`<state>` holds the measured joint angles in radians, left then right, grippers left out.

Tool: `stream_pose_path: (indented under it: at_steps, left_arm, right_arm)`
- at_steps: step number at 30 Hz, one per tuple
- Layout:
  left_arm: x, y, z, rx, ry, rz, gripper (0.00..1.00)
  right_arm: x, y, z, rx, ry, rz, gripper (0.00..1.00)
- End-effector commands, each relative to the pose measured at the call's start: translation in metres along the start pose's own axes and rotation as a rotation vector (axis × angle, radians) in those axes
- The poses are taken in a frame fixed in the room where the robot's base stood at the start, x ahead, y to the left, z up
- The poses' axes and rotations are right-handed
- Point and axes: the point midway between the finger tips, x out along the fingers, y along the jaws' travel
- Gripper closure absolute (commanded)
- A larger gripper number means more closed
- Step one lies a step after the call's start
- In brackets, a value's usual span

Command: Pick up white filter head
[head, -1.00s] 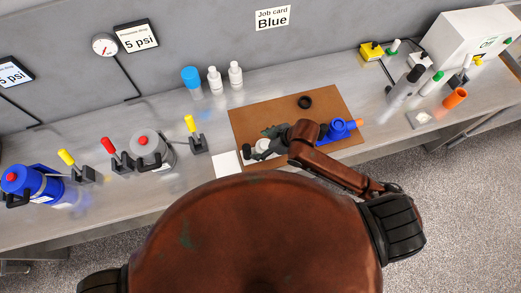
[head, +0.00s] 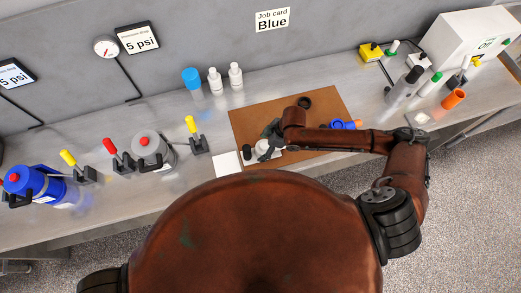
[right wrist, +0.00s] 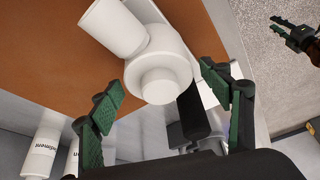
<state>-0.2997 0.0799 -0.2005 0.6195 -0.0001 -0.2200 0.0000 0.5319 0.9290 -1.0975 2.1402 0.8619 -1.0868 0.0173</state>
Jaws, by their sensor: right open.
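The white filter head (head: 263,147) lies on the brown mat (head: 245,117), partly hidden by my right gripper (head: 270,134) in the head view. In the right wrist view, the white filter head (right wrist: 163,68) shows a wide cylinder and a stepped round end. My right gripper (right wrist: 166,97) is open, with one green-padded finger on each side of the round end. I see no clear contact. My left gripper (right wrist: 288,32) shows small at the top right of the right wrist view, away from the head; its jaw opening is hard to judge.
A black ring (head: 304,102) and a partly hidden blue part (head: 343,125) lie on the mat. A white card (head: 227,162) is at its left. White bottles (head: 235,75) and a blue-capped one (head: 191,79) stand behind. Levers and housings occupy the bench's left.

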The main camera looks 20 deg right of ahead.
Motion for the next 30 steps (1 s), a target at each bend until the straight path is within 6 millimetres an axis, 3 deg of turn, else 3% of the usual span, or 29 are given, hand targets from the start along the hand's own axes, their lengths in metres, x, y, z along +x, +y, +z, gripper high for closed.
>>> stream_pose_path:
  at_steps: [6, 14, 30]
  left_arm:
    - [-0.005, 0.0, 0.0, 0.0, -0.001, 0.0, 0.75]
    - [-0.004, 0.0, 0.0, 0.0, -0.001, 0.0, 0.75]
    - [-0.005, 0.0, 0.0, -0.001, 0.0, 0.0, 0.75]
  right_arm:
    - [0.023, -0.001, 0.001, 0.0, 0.0, 0.001, 0.29]
    - [0.025, -0.001, 0.001, -0.001, 0.0, 0.002, 0.3]
    - [0.025, -0.001, 0.001, 0.0, 0.0, 0.001, 0.67]
